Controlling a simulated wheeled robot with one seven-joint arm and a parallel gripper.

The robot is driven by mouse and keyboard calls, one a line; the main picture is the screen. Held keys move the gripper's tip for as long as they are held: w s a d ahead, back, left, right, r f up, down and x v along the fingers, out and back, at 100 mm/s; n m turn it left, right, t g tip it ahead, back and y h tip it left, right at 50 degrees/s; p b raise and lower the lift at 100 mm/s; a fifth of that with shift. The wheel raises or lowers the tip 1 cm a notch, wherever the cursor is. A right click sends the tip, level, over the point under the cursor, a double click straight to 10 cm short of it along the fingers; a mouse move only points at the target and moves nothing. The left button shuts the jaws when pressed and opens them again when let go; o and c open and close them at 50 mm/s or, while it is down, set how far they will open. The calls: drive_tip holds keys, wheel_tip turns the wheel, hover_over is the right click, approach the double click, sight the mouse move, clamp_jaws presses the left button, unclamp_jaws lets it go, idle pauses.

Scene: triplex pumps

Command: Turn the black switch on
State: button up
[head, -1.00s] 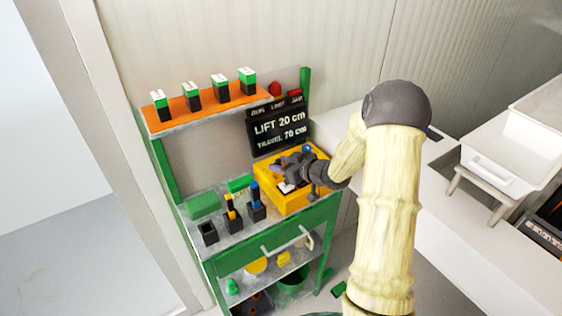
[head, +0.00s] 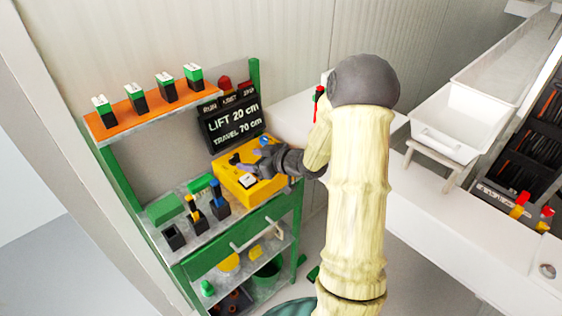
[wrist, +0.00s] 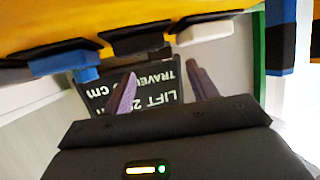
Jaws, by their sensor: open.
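The yellow box (head: 228,182) stands on the green workbench's top. In the wrist view, the black switch (wrist: 138,41) sits on the box's yellow face (wrist: 40,18) between a blue switch (wrist: 64,63) and a white switch (wrist: 205,31). The white switch also shows in the head view (head: 248,182). My gripper (wrist: 162,88) is open, with two purple fingers apart and nothing between them. In the head view my gripper (head: 248,163) is at the box, close to the switches. I cannot tell whether a finger touches the black switch.
A black sign (head: 232,124) reading "LIFT 20 cm, TRAVEL 70 cm" stands behind the box. Black holders (head: 219,207) stand left of it. An orange shelf (head: 150,118) bears several green-and-black items. A white counter (head: 440,205) lies to the right.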

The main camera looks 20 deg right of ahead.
drive_tip(key=v, duration=1.2)
